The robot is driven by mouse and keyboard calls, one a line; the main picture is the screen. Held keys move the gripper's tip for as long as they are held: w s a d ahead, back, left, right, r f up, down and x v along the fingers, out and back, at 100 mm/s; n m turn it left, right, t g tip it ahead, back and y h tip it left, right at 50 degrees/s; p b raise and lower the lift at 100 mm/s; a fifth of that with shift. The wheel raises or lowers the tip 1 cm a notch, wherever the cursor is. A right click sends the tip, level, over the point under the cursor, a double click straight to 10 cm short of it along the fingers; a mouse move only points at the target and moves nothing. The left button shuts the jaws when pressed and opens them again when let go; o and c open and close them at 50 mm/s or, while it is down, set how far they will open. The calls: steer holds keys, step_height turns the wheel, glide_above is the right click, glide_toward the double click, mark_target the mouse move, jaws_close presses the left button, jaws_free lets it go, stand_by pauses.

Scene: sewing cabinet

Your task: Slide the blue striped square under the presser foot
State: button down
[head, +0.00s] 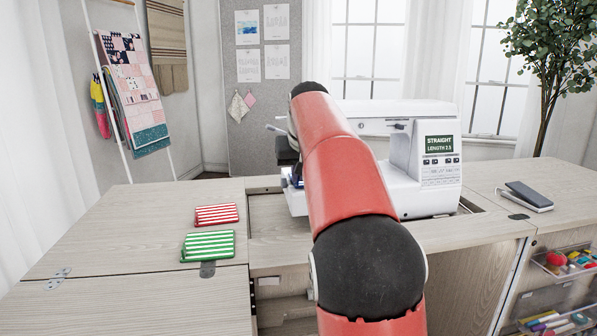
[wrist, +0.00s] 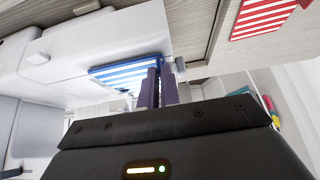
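The blue striped square (wrist: 122,75) lies flat against the white sewing machine (wrist: 110,40) in the wrist view, which is strongly tilted. My gripper (wrist: 161,78) has its two dark fingers close together at the square's right edge, apparently pinching it. A small pale metal part, perhaps the presser foot (wrist: 126,94), shows beside the square's lower edge; whether it lies over the cloth is unclear.
A red striped square (head: 216,214) and a green striped square (head: 208,246) lie on the cabinet top (head: 120,225) left of the machine. The red one also shows in the wrist view (wrist: 262,16). The left cabinet top is mostly clear.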

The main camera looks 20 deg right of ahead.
steer(key=c, duration=1.5)
jaws_free()
steer(key=shift+c, duration=0.2)
steer(key=d+p+v, duration=0.1)
steer(key=v, duration=0.6)
steer(key=shift+s+a+r, duration=0.25)
steer(key=shift+a+r, duration=0.1)
steer(key=shift+a, duration=0.2)
